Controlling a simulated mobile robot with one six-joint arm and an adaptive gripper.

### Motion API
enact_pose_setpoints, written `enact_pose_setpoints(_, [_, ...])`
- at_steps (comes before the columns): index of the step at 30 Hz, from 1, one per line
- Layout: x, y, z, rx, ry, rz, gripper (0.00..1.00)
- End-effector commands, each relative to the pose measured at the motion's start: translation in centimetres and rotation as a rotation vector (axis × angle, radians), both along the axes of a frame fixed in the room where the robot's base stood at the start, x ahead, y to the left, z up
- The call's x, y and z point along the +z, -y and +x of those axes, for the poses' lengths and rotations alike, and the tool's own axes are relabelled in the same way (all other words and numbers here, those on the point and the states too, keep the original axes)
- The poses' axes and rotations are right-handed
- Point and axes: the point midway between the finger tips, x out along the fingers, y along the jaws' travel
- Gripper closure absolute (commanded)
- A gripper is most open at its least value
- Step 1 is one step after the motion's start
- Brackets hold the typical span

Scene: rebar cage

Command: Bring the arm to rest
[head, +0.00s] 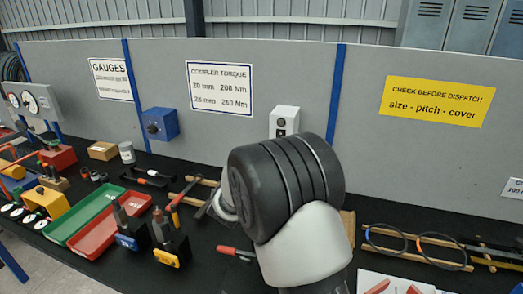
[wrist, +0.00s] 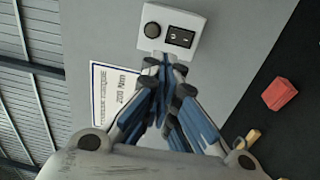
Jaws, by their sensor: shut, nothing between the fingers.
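My gripper (wrist: 166,80) shows in the wrist view with its blue-padded fingers closed together and nothing between them. Its tips appear in front of a white box with a round knob and a socket (wrist: 176,26) on the grey panel; I cannot tell the gap. In the head view my arm's black and white links fill the middle, and the gripper itself is hidden behind them.
A black-topped bench carries a green tray (head: 92,215), a red tray (head: 100,236), hand tools and a wooden rack with rings (head: 420,258) at right. A grey partition (head: 240,100) with signs stands behind. A blue box (head: 160,124) is fixed to it. A red block (wrist: 279,94) shows in the wrist view.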

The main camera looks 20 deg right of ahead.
Motion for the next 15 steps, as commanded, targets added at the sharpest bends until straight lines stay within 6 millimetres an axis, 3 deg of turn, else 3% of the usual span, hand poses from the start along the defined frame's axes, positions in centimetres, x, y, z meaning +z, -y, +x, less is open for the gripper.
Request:
enact_pose_setpoints(4, [1.2, 1.6, -1.5, -0.057, -0.005, 0.024, 1.0])
enact_pose_setpoints(7, [3.1, 4.7, -5.1, -0.177, -0.028, 0.087, 1.0])
enact_pose_setpoints(12, [4.8, 10.0, -16.0, -0.44, -0.122, 0.303, 1.0])
enact_pose_setpoints(15, [4.2, 10.9, -22.8, -0.553, -0.191, 0.47, 1.0])
